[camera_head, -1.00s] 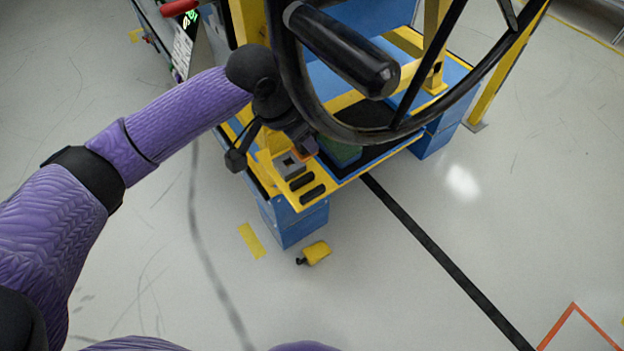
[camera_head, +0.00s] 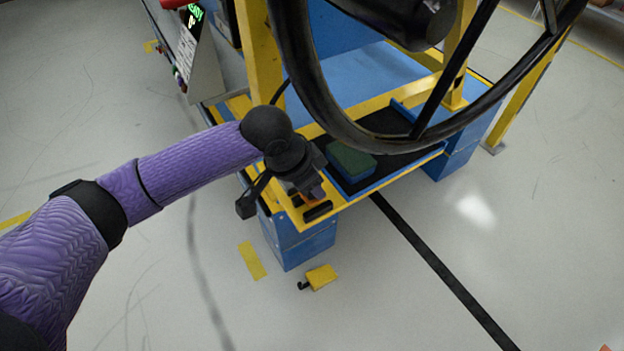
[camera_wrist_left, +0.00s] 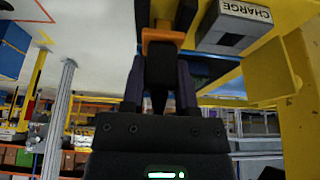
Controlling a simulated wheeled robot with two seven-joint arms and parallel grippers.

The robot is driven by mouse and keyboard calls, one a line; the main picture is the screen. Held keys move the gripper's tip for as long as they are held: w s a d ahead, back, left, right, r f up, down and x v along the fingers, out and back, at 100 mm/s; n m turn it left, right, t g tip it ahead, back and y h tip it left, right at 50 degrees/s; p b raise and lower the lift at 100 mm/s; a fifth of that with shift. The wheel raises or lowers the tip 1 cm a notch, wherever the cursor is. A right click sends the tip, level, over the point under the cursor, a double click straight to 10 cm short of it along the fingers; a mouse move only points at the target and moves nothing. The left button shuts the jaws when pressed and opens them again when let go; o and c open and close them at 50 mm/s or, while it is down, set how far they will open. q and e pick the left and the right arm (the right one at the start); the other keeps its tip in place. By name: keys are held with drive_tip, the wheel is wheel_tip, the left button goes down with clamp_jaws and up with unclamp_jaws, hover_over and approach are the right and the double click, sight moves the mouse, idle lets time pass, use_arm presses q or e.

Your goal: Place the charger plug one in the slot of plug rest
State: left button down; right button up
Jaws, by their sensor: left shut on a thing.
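My left gripper (camera_head: 312,188) is over the front left corner of the yellow-edged shelf. It is shut on the charger plug, a dark piece with an orange band (camera_wrist_left: 163,37), seen between the fingers in the left wrist view. A little orange also shows below the gripper in the head view. A grey block marked CHARGE (camera_wrist_left: 238,18), with a dark opening in its face, is to the right of the plug in the wrist view, apart from it. In the head view the gripper hides this block. I cannot tell for certain which part is the plug rest.
A black steering wheel (camera_head: 330,118) hangs over the shelf, close to my left arm. A green block (camera_head: 351,162) lies in the dark tray right of the gripper. A black pad (camera_head: 318,211) is on the shelf's front edge. A yellow thing (camera_head: 321,277) lies on the floor.

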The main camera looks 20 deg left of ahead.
use_arm(q)
drive_tip(key=shift+f, duration=0.4)
drive_tip(key=shift+c, duration=1.8)
unclamp_jaws()
